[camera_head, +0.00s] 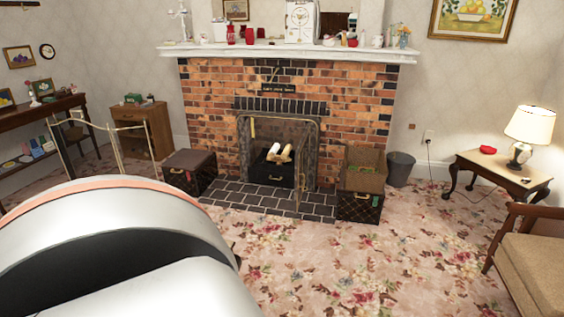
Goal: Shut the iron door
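The iron door (307,172) appears as a narrow, dark mesh panel with a thin brass-coloured edge at the right side of the fireplace opening (265,145). It stands swung outward over the hearth, seen nearly edge-on, so the door looks open. Pale logs (279,153) lie on a black grate box (272,172) inside the opening and are in plain sight. A large white rounded part of my own body fills the lower left. Neither of my grippers shows.
A dark chest (190,172) stands left of the tiled hearth (262,200), and an open-lidded trunk (359,207) stands to its right. A grey bin (400,169) and side table (497,172) are further right. A brass-framed folding screen (115,150) stands left. The flowered carpet in front is clear.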

